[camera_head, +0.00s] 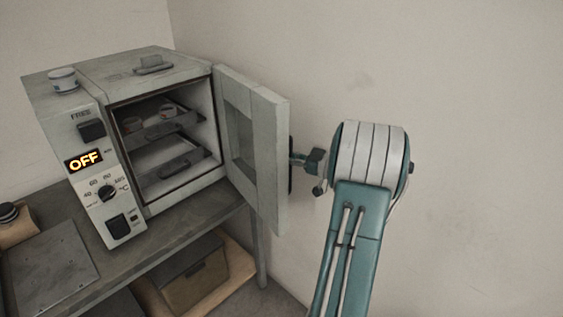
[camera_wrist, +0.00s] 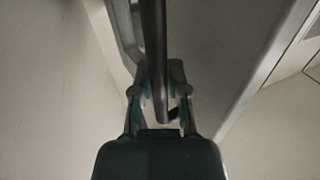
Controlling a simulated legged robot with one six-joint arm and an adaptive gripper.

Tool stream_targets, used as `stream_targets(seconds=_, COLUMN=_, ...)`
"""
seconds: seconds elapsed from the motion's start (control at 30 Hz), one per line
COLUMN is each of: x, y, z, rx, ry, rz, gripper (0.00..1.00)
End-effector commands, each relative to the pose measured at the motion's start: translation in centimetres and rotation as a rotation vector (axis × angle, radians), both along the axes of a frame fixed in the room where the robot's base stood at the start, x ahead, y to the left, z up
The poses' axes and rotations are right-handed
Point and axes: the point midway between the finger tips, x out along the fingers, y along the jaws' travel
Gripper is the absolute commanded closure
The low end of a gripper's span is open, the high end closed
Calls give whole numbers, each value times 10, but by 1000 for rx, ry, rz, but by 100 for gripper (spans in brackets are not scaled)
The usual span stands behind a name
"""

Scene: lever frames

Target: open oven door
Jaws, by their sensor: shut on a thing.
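The oven (camera_head: 165,65) stands on a shelf at the left in the head view. Its door (camera_head: 265,110) is swung wide open to the right, and the lit inside with two racks (camera_head: 170,160) shows. A dark handle (camera_head: 291,165) is on the outer side of the door. My gripper (camera_head: 298,159) reaches that handle from the right; its fingertips are partly hidden by the door edge. In the wrist view the dark handle bar (camera_wrist: 154,60) runs between the two fingers of my gripper (camera_wrist: 160,95), which are shut on it.
The oven's control panel reads OFF (camera_head: 84,161). Small items sit on the rack. A metal plate (camera_head: 50,265) lies on the shelf (camera_head: 190,250) in front. A brown box (camera_head: 195,275) is below. The wall is close behind the door and my arm.

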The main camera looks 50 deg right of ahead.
Motion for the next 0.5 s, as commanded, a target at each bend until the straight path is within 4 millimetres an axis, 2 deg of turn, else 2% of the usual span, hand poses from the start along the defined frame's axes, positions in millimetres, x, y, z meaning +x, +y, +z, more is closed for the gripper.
stream_targets(seconds=0.5, x=1, y=-6, z=-1, rx=1, ry=1, rz=0, gripper=100)
